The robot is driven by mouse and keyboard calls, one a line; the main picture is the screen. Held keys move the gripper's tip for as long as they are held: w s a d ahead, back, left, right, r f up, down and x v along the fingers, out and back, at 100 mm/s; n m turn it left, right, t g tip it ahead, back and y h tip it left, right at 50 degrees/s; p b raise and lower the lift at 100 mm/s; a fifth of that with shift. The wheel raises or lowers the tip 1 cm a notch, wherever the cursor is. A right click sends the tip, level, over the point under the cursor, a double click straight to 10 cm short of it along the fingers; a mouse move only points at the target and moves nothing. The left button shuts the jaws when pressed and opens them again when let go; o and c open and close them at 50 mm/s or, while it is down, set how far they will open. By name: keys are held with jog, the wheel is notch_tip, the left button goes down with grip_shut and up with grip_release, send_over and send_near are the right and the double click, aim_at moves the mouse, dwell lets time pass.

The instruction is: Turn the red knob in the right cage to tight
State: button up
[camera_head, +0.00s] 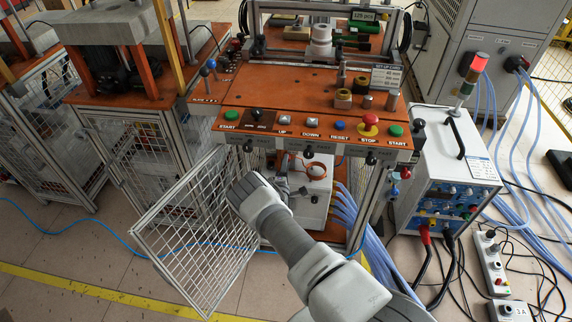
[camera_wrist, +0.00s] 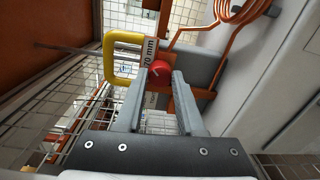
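The red knob (camera_wrist: 159,72) shows in the wrist view beside an upright label reading "70 mm" (camera_wrist: 149,57). My gripper (camera_wrist: 160,77) points at it. Its two grey fingers stand apart, and the knob shows at their tips, about filling the gap. I cannot make out whether either finger touches it. In the head view my wrist (camera_head: 262,200) reaches into the right cage through its open mesh door (camera_head: 190,235). The fingertips and the knob are hidden there.
A yellow handle (camera_wrist: 112,60) is close left of the knob. Orange coiled tubing (camera_wrist: 240,12) and a pale cabinet wall (camera_wrist: 270,75) lie to the right. Above my arm is the orange control panel (camera_head: 275,121) with several buttons. Blue hoses (camera_head: 347,213) run right of the cage.

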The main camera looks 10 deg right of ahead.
jog(key=o, duration=0.5)
jog(key=shift+c, duration=0.2)
jog(key=shift+s, duration=0.1)
jog(key=p+v, duration=0.3)
jog(key=v, duration=1.4)
jog(key=shift+p, duration=0.35)
jog(key=shift+s+a, duration=0.15)
